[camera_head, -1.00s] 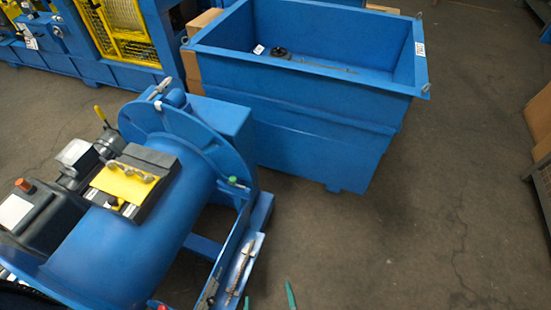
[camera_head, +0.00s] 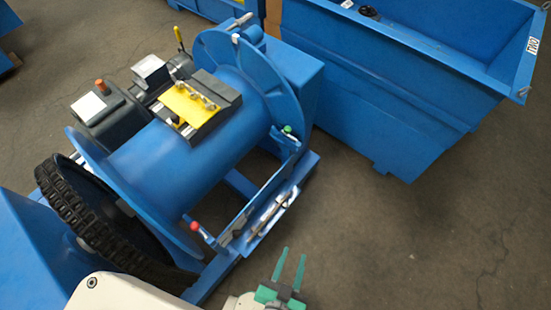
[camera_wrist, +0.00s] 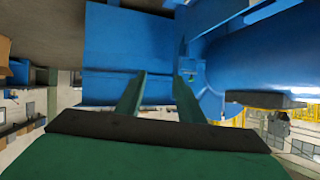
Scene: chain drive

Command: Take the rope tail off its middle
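The blue winch drum (camera_head: 185,165) lies on a blue frame, with a large round flange at each end. A narrow tray (camera_head: 250,228) runs along its near side and holds a thin, dark and light piece (camera_head: 268,208) that may be the rope tail; it is too small to be sure. My gripper (camera_head: 293,252) has green fingers. It is open and empty, above the floor to the right of the tray and apart from it. In the wrist view, the two fingers (camera_wrist: 160,78) stand apart with only blue surfaces of the machinery beyond them.
A black chain (camera_head: 95,225) wraps the near wheel. A yellow plate (camera_head: 190,103) with several grey fittings sits on the drum. A red knob (camera_head: 194,227) and a green knob (camera_head: 287,129) stand by the tray. A blue bin (camera_head: 400,90) is behind. Floor at right is clear.

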